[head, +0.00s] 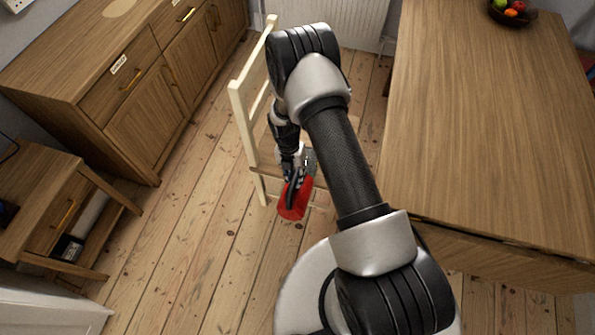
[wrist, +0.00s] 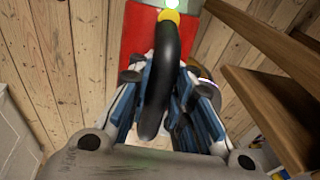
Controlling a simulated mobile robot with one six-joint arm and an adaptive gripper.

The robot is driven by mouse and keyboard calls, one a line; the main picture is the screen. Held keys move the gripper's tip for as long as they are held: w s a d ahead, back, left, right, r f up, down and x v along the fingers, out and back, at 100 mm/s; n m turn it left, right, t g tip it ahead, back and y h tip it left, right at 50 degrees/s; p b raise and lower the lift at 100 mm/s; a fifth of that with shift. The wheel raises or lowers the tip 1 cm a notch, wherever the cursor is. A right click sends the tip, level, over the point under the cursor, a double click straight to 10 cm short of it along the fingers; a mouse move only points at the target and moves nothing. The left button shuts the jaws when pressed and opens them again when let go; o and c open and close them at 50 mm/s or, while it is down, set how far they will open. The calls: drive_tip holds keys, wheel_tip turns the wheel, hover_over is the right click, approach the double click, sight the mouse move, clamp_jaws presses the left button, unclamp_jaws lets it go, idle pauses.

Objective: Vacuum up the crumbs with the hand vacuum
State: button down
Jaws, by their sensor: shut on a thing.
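The hand vacuum (head: 291,204) has a red body and hangs from my gripper (head: 297,168) above the floorboards, beside the seat of a cream chair. In the wrist view, the hand vacuum's red body (wrist: 137,32) is at the top, with a yellow button and a small green light. Its black curved handle (wrist: 165,75) runs down between the fingers of my gripper (wrist: 163,108), which is shut on it. The vacuum's far end is cut off by the frame's top edge. I cannot make out any crumbs in either view.
The cream chair (head: 240,110) stands behind my gripper. A wooden table (head: 480,130) with a fruit bowl (head: 513,12) fills the right. A sideboard (head: 100,60) and small side table (head: 50,205) stand at left. Floor (head: 190,235) between is clear.

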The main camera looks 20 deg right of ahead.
sight(288, 193)
drive_tip(key=shift+s+a+r+p, duration=0.1)
drive_tip(key=shift+s+a+p, duration=0.25)
drive_tip(key=shift+s+a, duration=0.55)
drive_tip(key=shift+s+a+f+p, duration=0.1)
drive_tip(key=shift+s+a+p, duration=0.35)
drive_tip(key=shift+s, duration=0.7)
drive_tip(key=shift+s+a+r+p, duration=0.1)
drive_tip(key=shift+s+a+p, duration=0.2)
drive_tip(key=shift+s+a, duration=0.6)
drive_tip(key=shift+w+a+b, duration=1.1)
drive_tip(key=shift+w+b, duration=0.15)
drive_tip(key=shift+w, duration=1.55)
drive_tip(key=shift+w+d, duration=4.9)
drive_tip(key=shift+w, duration=2.2)
drive_tip(key=s+p+v, duration=0.1)
drive_tip(key=p+v, duration=0.1)
drive_tip(key=v, duration=0.4)
drive_tip(key=shift+d+p, duration=0.15)
drive_tip(key=shift+p, duration=0.2)
drive_tip(key=shift+s+r, duration=0.1)
